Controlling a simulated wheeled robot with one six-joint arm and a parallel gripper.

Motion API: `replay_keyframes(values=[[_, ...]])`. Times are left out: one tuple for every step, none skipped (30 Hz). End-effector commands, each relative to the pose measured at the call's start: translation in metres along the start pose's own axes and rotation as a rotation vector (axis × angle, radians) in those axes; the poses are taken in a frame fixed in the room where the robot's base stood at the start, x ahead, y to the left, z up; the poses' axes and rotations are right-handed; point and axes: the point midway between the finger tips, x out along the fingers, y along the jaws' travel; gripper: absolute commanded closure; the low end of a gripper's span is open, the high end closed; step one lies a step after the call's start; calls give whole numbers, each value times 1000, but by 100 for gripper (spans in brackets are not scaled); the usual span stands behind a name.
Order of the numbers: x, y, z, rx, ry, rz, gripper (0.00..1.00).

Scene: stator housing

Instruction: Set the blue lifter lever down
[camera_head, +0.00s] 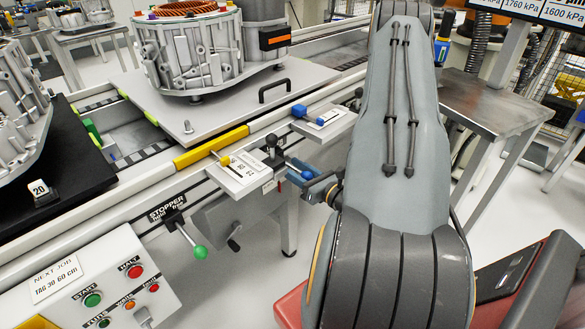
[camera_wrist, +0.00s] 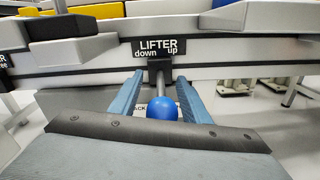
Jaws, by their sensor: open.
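The blue lifter lever shows in the wrist view as a round blue knob (camera_wrist: 162,109) on a grey shaft. Its pivot is a dark bracket under the LIFTER label (camera_wrist: 160,48), marked down on the left and up on the right. The shaft reaches from the bracket toward the camera. My gripper (camera_wrist: 160,78) is open, with one blue finger on each side of the shaft and knob; gaps show on both sides. In the head view, my gripper (camera_head: 300,173) is at the conveyor's front rail; I cannot clearly separate the knob from the blue fingers there.
A stopper lever with a green ball (camera_head: 200,252) stands to the left. A black knob (camera_head: 272,141) and a small plate with a card (camera_head: 240,170) are close beside my gripper. A stator housing (camera_head: 190,50) sits on a pallet behind. A control box (camera_head: 100,285) is at lower left.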

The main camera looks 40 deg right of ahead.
Motion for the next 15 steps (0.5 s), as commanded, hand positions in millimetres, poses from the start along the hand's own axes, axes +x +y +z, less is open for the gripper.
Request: replay_keyframes(values=[[-2, 0, 0, 0, 0, -1, 57], [-4, -1, 0, 1, 0, -2, 57], [-7, -1, 0, 1, 0, -3, 57], [-10, -2, 0, 1, 0, -4, 57], [-14, -2, 0, 1, 0, -4, 57], [-19, -2, 0, 1, 0, -4, 57], [-24, -2, 0, 1, 0, -6, 57], [-29, -1, 0, 2, 0, -5, 57], [-35, -2, 0, 2, 0, -6, 57], [-40, -2, 0, 2, 0, -5, 57], [-44, -2, 0, 1, 0, -6, 57], [-50, -2, 0, 1, -1, -5, 57], [-54, -1, 0, 1, -1, -5, 57], [-58, -1, 0, 2, -1, -5, 57], [-62, -1, 0, 2, 0, -4, 57]])
